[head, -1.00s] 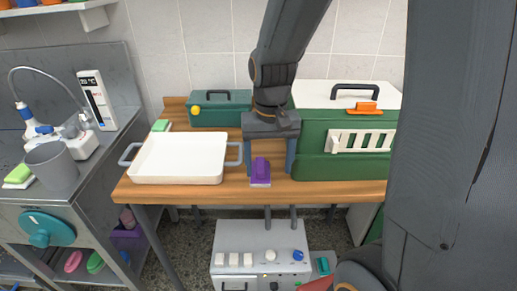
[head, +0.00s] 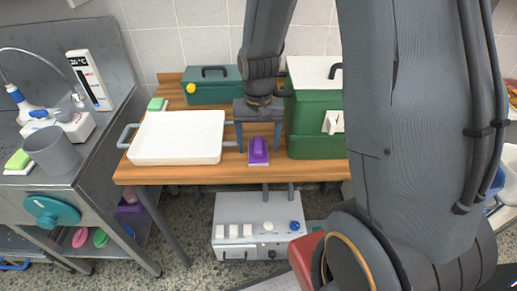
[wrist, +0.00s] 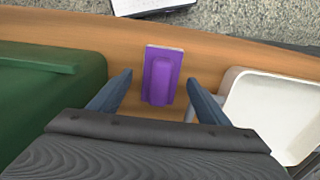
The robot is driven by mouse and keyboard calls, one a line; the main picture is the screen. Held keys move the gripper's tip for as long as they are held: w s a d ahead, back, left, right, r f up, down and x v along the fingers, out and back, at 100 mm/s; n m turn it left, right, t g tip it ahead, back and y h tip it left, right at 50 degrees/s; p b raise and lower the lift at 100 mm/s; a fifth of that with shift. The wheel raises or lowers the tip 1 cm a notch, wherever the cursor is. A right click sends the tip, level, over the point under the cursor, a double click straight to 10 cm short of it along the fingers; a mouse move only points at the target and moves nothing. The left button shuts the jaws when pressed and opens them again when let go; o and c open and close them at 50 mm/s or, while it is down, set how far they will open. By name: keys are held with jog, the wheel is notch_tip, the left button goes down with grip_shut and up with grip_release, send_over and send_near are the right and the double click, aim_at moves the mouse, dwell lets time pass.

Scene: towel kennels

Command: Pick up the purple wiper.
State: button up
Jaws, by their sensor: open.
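The purple wiper (head: 258,150) lies on the wooden table (head: 190,174) near its front edge, between the white tray and the green carrier. It has a raised purple grip on a flat purple and pale base. In the wrist view the wiper (wrist: 161,76) lies ahead of and between the fingertips. My gripper (head: 259,150) is open, its fingers on either side of the wiper in the head view. In the wrist view the gripper (wrist: 160,88) shows a gap on each side of the wiper and nothing held.
The white tray (head: 177,158) stands left of the wiper, its handle close to one finger. The green carrier (head: 316,144) stands to the right. A teal toolbox (head: 214,91) is behind. A grey box with knobs (head: 255,236) sits on the floor below the table's front.

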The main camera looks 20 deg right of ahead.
aim_at(258, 143)
jog(key=shift+f, duration=0.3)
jog(key=c, duration=1.2)
jog(key=shift+o, duration=0.2)
jog(key=shift+r, duration=0.1)
notch_tip(258, 143, up, 9)
jog(key=shift+w+r+b, duration=0.1)
jog(key=shift+b, duration=0.75)
jog(key=shift+r, duration=0.35)
jog(key=shift+o, duration=1)
jog(key=shift+c, duration=0.4)
